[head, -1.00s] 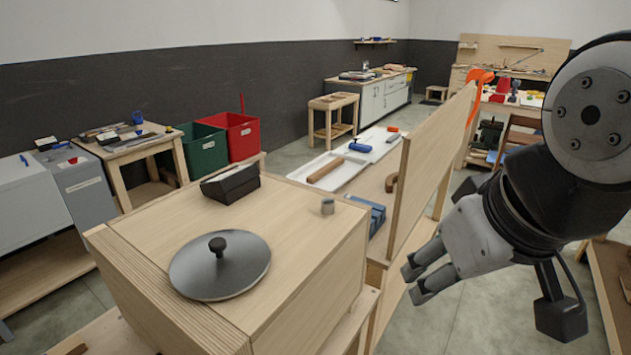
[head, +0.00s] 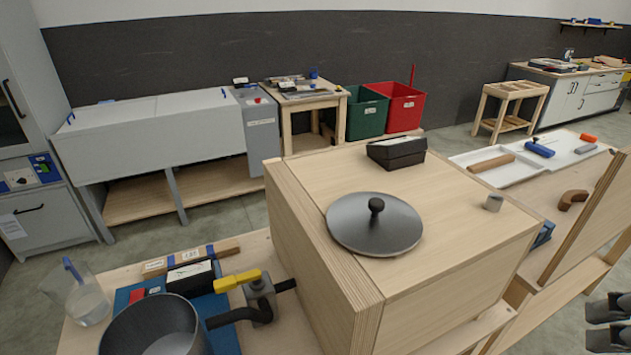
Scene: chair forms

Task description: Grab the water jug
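A clear jug (head: 86,299) with a blue handle stands at the left end of the wooden bench in the head view, with what looks like some water in it. My gripper (head: 598,323) shows only in part at the lower right edge, far from the jug. Its two fingers are spread apart with nothing seen between them.
A dark metal pot (head: 155,330) and a yellow-handled valve (head: 238,280) are right of the jug. A large wooden box (head: 330,180) with a grey lid (head: 375,223) and black box (head: 396,151) stands between jug and gripper. Grey cabinets line the back left.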

